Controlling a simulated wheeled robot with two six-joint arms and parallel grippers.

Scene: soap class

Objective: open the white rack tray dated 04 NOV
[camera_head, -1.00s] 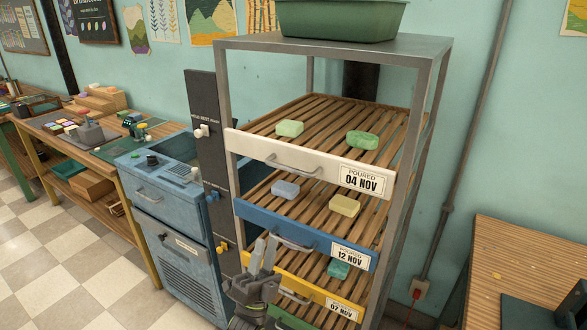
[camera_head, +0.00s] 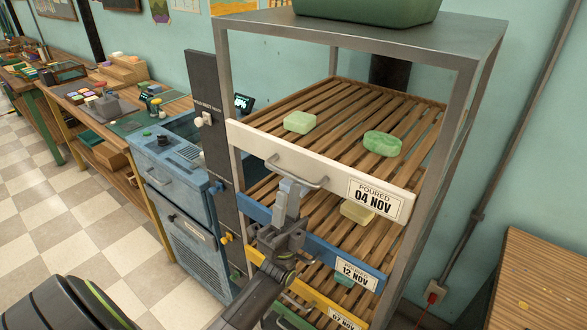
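The white tray dated 04 NOV (camera_head: 335,186) is the top tray of the metal rack, its front in line with the rack's front. Its grey bar handle (camera_head: 312,184) is left of the label. My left gripper (camera_head: 292,184) points up at this handle from below, its fingertips overlapping the handle's lower edge. I cannot tell whether the fingers are around the bar or only in front of it, nor how far apart they are. On the tray's slats lie a pale green soap (camera_head: 300,122) and a greener soap (camera_head: 382,144). My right gripper is out of view.
Below are the blue tray dated 12 NOV (camera_head: 328,258) and a yellow tray (camera_head: 335,315). A dark panel with knobs (camera_head: 213,150) stands left of the rack, beside a blue cabinet (camera_head: 180,180). A wooden table (camera_head: 545,270) is at right. Checkered floor is clear at left.

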